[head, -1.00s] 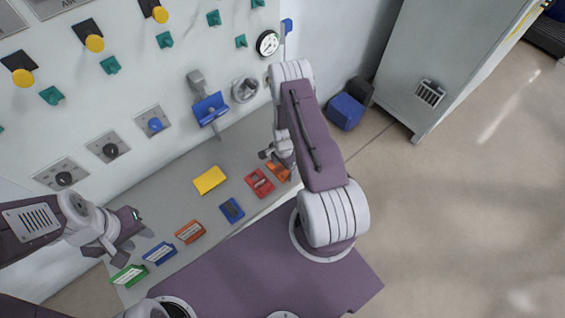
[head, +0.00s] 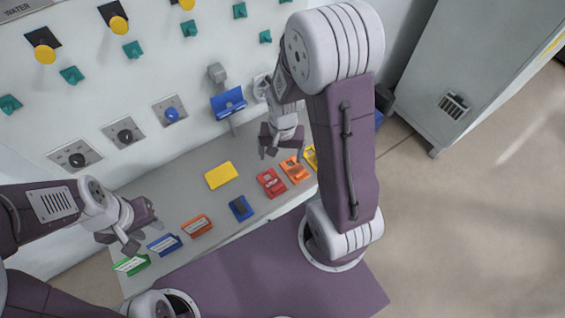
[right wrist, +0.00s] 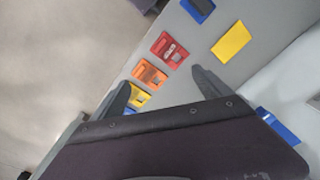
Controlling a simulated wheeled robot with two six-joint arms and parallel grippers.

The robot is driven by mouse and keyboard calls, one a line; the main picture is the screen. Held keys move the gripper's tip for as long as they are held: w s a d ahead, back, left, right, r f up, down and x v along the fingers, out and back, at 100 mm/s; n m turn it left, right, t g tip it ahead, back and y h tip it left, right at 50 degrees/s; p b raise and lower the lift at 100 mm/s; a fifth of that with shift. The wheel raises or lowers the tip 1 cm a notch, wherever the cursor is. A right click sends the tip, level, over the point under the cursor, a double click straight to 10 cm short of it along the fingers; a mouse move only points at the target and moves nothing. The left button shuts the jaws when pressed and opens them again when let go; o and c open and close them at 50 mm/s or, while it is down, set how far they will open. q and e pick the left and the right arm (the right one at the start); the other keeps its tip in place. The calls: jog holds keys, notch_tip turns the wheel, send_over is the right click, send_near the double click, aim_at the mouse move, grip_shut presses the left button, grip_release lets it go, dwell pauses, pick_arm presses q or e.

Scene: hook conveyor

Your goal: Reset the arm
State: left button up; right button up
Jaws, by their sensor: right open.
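My right gripper (head: 281,146) hangs above the right part of the grey shelf in the head view, with its arm folded high. Its two fingers (right wrist: 162,88) are spread and empty in the right wrist view, with red, orange and yellow items on the shelf below. My left gripper (head: 146,232) is at the left, over the shelf's left end near the green and blue items. Its fingers look spread, and I see nothing between them.
The shelf (head: 190,188) carries a yellow block (head: 221,175), a red item (head: 271,182), an orange item (head: 294,169), a dark blue item (head: 241,208) and several labelled pieces. A panel with knobs and a blue hook holder (head: 228,102) stands behind. A grey cabinet (head: 455,75) is right.

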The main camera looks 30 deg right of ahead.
jog(key=s+a+r+n, duration=0.4)
jog(key=s+r+n, duration=0.1)
jog(key=s+n, duration=0.15)
notch_tip(320, 180, down, 7)
jog(key=b, duration=0.6)
jog(key=shift+w+t+b, duration=0.3)
jog(key=shift+b, duration=0.05)
jog(key=shift+o, duration=0.7)
jog(key=shift+r+p, duration=0.45)
jog(key=shift+r, duration=0.05)
pick_arm(q)
notch_tip(320, 180, down, 6)
jog(key=shift+s+r, duration=0.1)
jog(key=shift+s, duration=0.05)
pick_arm(e)
jog(key=shift+s+d, duration=0.1)
